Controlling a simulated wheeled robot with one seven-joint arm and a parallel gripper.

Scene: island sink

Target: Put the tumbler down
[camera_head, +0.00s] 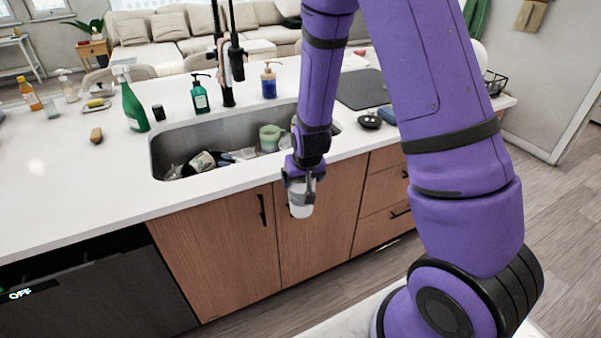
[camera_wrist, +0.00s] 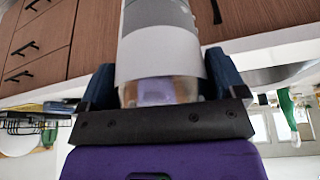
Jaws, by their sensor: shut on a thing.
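My gripper (camera_head: 300,181) is shut on a white and grey tumbler (camera_head: 301,205). In the head view it holds the tumbler in the air in front of the wooden cabinet doors, below the counter's front edge. In the wrist view the tumbler (camera_wrist: 160,55) stands between the two dark fingers of my gripper (camera_wrist: 160,90). The gripper hides part of the tumbler.
The white counter (camera_head: 75,180) has a sunken sink (camera_head: 160,150) holding several dishes. A green spray bottle (camera_head: 134,108), soap bottles and a dark mat (camera_head: 360,90) stand or lie around it. The counter left of the sink has free room.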

